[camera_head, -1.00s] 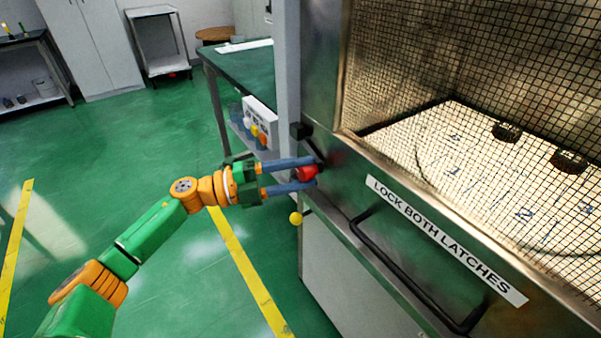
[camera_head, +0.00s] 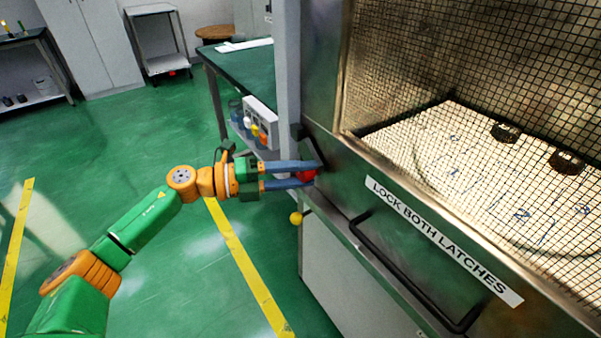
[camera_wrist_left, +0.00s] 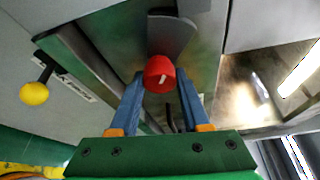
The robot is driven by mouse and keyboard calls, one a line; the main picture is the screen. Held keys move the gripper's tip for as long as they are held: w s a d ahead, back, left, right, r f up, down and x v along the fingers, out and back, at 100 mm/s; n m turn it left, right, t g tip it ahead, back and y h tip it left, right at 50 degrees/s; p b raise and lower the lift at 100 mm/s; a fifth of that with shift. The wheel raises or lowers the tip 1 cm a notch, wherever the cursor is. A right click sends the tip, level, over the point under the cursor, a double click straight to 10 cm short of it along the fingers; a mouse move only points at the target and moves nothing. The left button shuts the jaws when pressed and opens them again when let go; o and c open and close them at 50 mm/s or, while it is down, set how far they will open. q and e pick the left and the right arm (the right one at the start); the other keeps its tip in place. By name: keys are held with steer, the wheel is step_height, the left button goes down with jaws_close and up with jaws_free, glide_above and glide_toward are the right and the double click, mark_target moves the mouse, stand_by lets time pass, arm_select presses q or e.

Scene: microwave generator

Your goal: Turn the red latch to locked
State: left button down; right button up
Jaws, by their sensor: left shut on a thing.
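The red latch knob (camera_head: 307,175) is on the front left corner of the large metal cabinet (camera_head: 345,185). In the left wrist view the red knob (camera_wrist_left: 160,74) has a short white mark on its face and sits in front of a grey plate. My left gripper (camera_head: 312,173) reaches it from the left, with its blue fingers on either side of the knob. It is shut on the knob; the fingers (camera_wrist_left: 160,82) partly hide its sides. My right gripper is not in view.
A yellow ball knob (camera_head: 296,218) hangs just below the latch. A black handle (camera_head: 410,270) and a "LOCK BOTH LATCHES" label (camera_head: 440,238) are on the cabinet front. A green-topped bench (camera_head: 243,72) stands behind. The green floor at left is clear.

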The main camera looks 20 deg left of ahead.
arm_select(q)
steer(key=shift+c, duration=1.8)
jaws_free()
steer(key=b+v, duration=0.2)
steer(key=v, duration=0.5)
steer(key=shift+a, duration=0.1)
